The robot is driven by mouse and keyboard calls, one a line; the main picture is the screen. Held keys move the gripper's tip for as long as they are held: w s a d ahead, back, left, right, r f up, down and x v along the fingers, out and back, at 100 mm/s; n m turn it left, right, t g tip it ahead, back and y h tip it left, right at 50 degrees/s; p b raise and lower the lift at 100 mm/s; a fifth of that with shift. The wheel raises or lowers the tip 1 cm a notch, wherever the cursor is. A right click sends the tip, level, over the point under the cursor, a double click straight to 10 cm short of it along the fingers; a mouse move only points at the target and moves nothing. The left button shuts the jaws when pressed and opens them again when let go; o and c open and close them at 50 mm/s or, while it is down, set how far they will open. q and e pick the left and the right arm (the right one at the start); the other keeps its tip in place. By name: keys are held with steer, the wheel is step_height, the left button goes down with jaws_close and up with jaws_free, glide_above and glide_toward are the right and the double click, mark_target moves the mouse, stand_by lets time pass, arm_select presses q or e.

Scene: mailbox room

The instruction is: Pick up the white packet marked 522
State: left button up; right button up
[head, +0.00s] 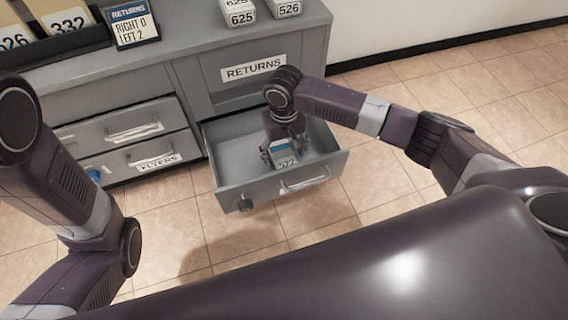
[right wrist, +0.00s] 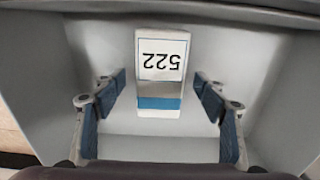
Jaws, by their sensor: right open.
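The white packet marked 522 (head: 286,160) stands in the open drawer (head: 236,190) below the RETURNS label. It has a blue band and shows in the right wrist view (right wrist: 162,75), where its number reads upside down. My right gripper (head: 283,153) reaches down into the drawer from above. In the right wrist view its two blue-padded fingers (right wrist: 160,95) are apart, one on each side of the packet, with a gap on both sides. My left arm is at the left of the head view, but its gripper does not show.
A grey cabinet (head: 190,75) carries a RETURNS sign (head: 135,22) and white packets marked 625 (head: 239,14) and 526 (head: 286,8). A FLYERS drawer (head: 150,150) is at left. Tiled floor (head: 430,85) lies clear at right.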

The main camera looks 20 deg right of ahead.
steer(key=shift+f+b, duration=0.35)
steer(key=shift+f, duration=0.6)
steer(key=shift+c, duration=0.6)
steer(key=c, duration=1.2)
steer(key=shift+r, duration=0.1)
